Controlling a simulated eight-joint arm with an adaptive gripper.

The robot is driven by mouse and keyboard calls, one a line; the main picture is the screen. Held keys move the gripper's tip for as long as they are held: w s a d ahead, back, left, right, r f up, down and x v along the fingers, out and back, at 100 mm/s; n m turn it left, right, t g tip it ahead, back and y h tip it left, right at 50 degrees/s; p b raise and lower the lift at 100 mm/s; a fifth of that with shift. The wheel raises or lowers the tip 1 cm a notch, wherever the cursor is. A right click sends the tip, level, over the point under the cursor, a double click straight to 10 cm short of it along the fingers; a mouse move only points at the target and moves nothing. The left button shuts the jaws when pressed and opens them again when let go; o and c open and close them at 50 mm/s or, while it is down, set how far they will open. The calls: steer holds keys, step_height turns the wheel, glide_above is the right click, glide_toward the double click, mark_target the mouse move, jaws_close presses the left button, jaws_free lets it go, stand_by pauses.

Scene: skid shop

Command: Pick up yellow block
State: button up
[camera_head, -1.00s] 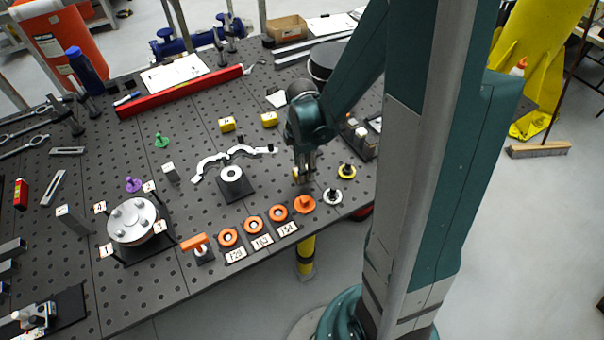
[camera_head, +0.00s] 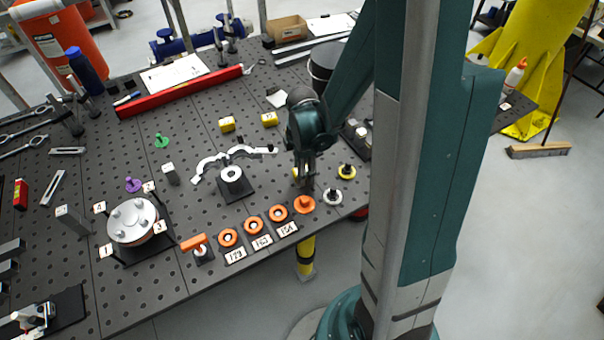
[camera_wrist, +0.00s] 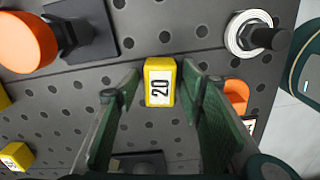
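A yellow block (camera_wrist: 160,82) with a white label reading 20 stands between the two green fingers of my gripper (camera_wrist: 160,88) in the wrist view. The fingers are spread, one on each side of the block, with a narrow gap showing on both sides. In the head view my gripper (camera_head: 304,184) is low over the perforated table, and the yellow block (camera_head: 296,173) is mostly hidden behind it. Two other yellow blocks stand farther back, one on the left (camera_head: 227,124) and one on the right (camera_head: 269,119).
An orange knobbed piece (camera_head: 304,204) and a white ring piece (camera_head: 332,197) are close by, near the table's front edge. Orange rings (camera_head: 253,220) line that edge. A dark stand with a white ring (camera_head: 232,174) is left of my gripper.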

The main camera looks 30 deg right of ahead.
steer(key=c, duration=0.8)
steer(key=shift+r, duration=0.15)
steer(key=shift+r+p, duration=0.45)
steer(key=shift+r, duration=4.4)
